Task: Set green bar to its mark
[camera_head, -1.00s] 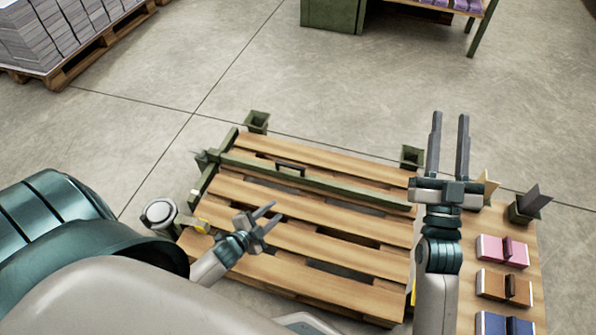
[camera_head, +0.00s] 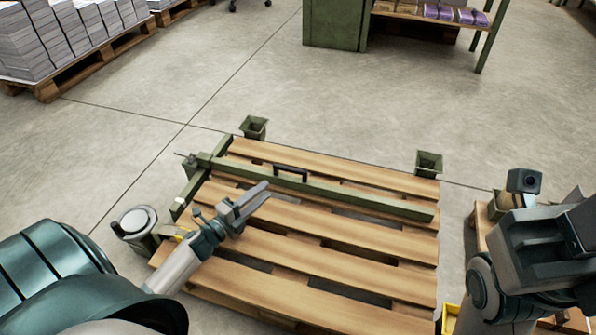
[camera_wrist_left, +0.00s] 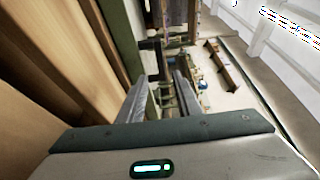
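The green bar (camera_head: 330,196) is long and lies across the pallet's wooden slats, with a dark handle (camera_head: 291,172) on it. Its left end meets a short green rail (camera_head: 191,190) at the pallet's left side; its right end stops near the pallet's right edge. My left gripper (camera_head: 268,190) is over the slats, on the near side of the bar, apart from the handle. Its fingers are apart and empty, also in the left wrist view (camera_wrist_left: 160,95). My right arm's dark wrist end (camera_head: 545,245) fills the lower right; its fingers cannot be made out. I cannot pick out the mark.
The wooden pallet (camera_head: 330,272) has green corner sockets (camera_head: 253,127) and (camera_head: 429,163) at its far edge. A round-topped post (camera_head: 136,220) stands at its left. A green bench (camera_head: 335,25) and paper stacks (camera_head: 25,45) stand farther off. Open floor lies beyond the pallet.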

